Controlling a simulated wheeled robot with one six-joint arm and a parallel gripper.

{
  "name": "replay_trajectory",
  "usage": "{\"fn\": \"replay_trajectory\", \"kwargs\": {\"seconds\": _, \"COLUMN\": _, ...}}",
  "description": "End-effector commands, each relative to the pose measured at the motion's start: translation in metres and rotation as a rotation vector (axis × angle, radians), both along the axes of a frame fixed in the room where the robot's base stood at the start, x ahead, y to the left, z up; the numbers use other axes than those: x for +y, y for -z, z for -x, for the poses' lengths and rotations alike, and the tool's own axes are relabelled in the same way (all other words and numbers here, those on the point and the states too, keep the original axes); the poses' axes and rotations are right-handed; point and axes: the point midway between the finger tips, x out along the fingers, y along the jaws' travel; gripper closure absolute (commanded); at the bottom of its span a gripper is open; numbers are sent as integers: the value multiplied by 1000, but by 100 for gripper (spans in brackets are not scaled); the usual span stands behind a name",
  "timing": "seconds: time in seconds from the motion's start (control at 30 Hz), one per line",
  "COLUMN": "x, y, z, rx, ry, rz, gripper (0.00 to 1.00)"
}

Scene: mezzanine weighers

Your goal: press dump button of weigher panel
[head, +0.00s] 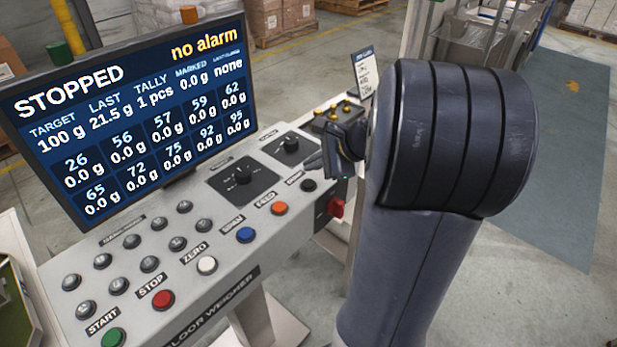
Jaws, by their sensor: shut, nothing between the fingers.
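The weigher panel (225,262) is a sloped grey console with a row of labelled buttons along its front edge. The dump button (308,186) is the small black one at the right end of that row, beside a small label that seems to read DUMP. My gripper (312,163) is shut and empty. In this view its tips appear just above the dump button, at the panel's right end. I cannot tell how far above the surface they are. The screen (130,115) reads STOPPED and "no alarm".
Orange feed (279,208), blue span (246,234), white zero (207,265), red stop (162,299) and green start (113,337) buttons line the front edge. Two dark knob plates (243,177) sit behind. A red switch (336,208) projects from the right end. Pallets stand behind.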

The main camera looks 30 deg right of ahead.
Motion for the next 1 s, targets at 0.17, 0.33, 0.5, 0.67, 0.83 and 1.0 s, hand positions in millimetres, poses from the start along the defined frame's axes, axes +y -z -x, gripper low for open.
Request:
{"fn": "replay_trajectory", "kwargs": {"seconds": 0.17, "x": 0, "y": -23, "z": 0, "rx": 0, "ry": -1, "rz": 1, "gripper": 100}}
{"fn": "replay_trajectory", "kwargs": {"seconds": 0.33, "x": 0, "y": -29, "z": 0, "rx": 0, "ry": -1, "rz": 1, "gripper": 100}}
{"fn": "replay_trajectory", "kwargs": {"seconds": 0.5, "x": 0, "y": -27, "z": 0, "rx": 0, "ry": 0, "rz": 0, "gripper": 100}}
{"fn": "replay_trajectory", "kwargs": {"seconds": 0.67, "x": 0, "y": -27, "z": 0, "rx": 0, "ry": 0, "rz": 0, "gripper": 100}}
{"fn": "replay_trajectory", "kwargs": {"seconds": 0.83, "x": 0, "y": -27, "z": 0, "rx": 0, "ry": 0, "rz": 0, "gripper": 100}}
{"fn": "replay_trajectory", "kwargs": {"seconds": 1.0, "x": 0, "y": -27, "z": 0, "rx": 0, "ry": 0, "rz": 0, "gripper": 100}}
